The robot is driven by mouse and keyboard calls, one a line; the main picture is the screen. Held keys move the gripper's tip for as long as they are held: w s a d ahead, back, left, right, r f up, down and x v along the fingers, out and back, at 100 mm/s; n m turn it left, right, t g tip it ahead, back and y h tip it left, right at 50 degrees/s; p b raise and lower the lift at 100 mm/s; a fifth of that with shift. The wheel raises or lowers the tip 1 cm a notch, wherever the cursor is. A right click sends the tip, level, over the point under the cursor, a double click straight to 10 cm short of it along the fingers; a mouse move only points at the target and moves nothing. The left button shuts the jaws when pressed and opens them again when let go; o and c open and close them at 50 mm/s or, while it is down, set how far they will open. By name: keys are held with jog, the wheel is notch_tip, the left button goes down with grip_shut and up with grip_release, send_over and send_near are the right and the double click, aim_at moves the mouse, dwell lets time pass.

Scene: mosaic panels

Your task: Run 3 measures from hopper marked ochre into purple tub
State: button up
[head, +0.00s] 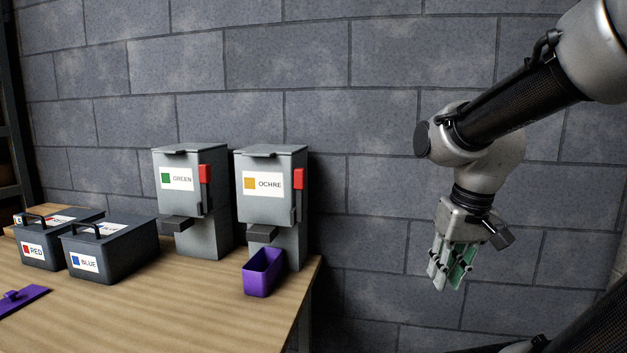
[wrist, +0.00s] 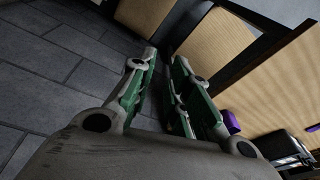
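The hopper marked ochre (head: 272,205) is a grey box with an ochre square on its label, standing near the table's right end. A red lever (head: 299,179) is on its right side, and a grey spout (head: 262,233) juts from its front. The open purple tub (head: 263,275) stands on the table below that spout; its inside bottom is hidden. A purple patch, probably the tub (wrist: 231,121), shows in the wrist view. My gripper (head: 449,280) hangs right of the table, well apart from hopper and tub. Its green-padded fingers also show in the wrist view (wrist: 166,62), apart and empty.
A similar hopper marked green (head: 190,215) stands close on the left. Lidded bins marked red (head: 40,250) and blue (head: 110,252) are farther left. A purple lid (head: 20,298) lies at the table's left front. The wooden table (head: 180,305) is clear in front.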

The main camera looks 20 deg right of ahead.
aim_at(300, 195)
jog(key=w+a+f+m+y, duration=0.1)
jog(key=w, duration=0.1)
jog(key=w+a+f+m+y, duration=0.1)
jog(key=y, duration=0.1)
jog(key=w+a+f+m+y, duration=0.1)
jog(key=w+m, duration=0.1)
jog(key=shift+w+f, duration=0.25)
jog(key=shift+w, duration=0.1)
grip_shut()
jog(key=w+a+r+m+t+y, duration=0.2)
jog(key=w+m+t+y, duration=0.25)
jog(key=w, duration=0.75)
jog(key=w+r+t+y, duration=0.3)
jog(key=w+r+t, duration=0.3)
jog(key=w+r, duration=0.6)
jog(key=shift+w+t, duration=0.35)
jog(key=shift+w, duration=0.55)
jog(key=shift+a+r+n, duration=0.1)
jog(key=shift+a+n, duration=0.05)
jog(key=shift+n, duration=0.1)
jog(key=w+a, duration=0.4)
jog(key=a, duration=0.4)
jog(key=shift+a, duration=0.25)
